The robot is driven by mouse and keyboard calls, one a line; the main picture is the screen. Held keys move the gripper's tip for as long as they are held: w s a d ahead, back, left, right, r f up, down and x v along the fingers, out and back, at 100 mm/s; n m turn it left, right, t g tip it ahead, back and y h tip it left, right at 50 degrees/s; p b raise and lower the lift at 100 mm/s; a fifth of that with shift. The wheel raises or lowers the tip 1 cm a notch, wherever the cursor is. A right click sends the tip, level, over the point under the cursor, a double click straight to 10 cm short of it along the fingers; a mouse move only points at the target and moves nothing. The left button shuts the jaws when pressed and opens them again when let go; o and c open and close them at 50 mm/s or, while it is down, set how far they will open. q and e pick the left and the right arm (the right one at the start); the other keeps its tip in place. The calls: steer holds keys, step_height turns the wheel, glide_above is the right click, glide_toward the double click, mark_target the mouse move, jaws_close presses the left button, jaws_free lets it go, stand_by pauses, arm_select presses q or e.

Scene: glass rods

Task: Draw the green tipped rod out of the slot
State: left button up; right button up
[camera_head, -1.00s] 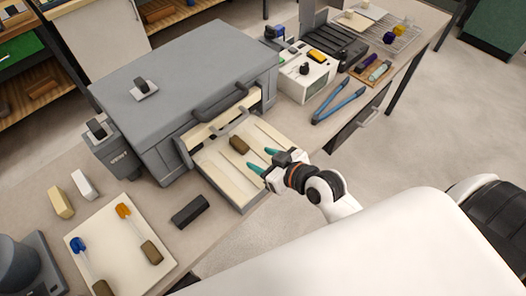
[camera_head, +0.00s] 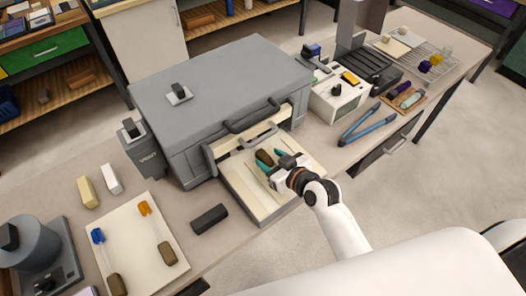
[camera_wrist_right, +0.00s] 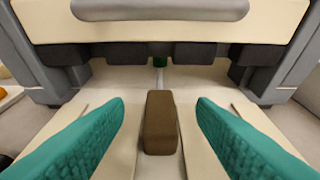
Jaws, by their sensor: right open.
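The green tipped rod lies in a slot of the cream tray (camera_head: 262,207) at the front of the grey oven (camera_head: 222,80). Its brown handle (camera_wrist_right: 160,122) points toward me, a thin clear rod (camera_wrist_right: 160,82) runs inward, and its green tip (camera_wrist_right: 160,61) shows under the raised door. My right gripper (camera_head: 272,156) is open over the tray, with its teal fingers on either side of the handle (camera_head: 264,157). In the right wrist view there is a gap on both sides of the handle. My left gripper is not in view.
A cream board (camera_head: 137,235) with a blue tipped and an orange tipped rod lies at the left. A dark block (camera_head: 209,218) sits beside the tray. Blue-handled tongs (camera_head: 367,128) and a white device (camera_head: 338,97) are at the right. The oven's raised door (camera_wrist_right: 160,29) overhangs the slots.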

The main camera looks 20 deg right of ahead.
mark_target(263, 154)
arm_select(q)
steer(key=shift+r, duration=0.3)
arm_select(e)
steer(key=shift+x, duration=2.7)
steer(key=shift+c, duration=0.2)
steer(key=c, duration=1.1)
steer(key=shift+o, duration=0.2)
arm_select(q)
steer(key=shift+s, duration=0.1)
arm_select(e)
steer(key=shift+s+f, duration=0.1)
steer(key=shift+s, duration=0.05)
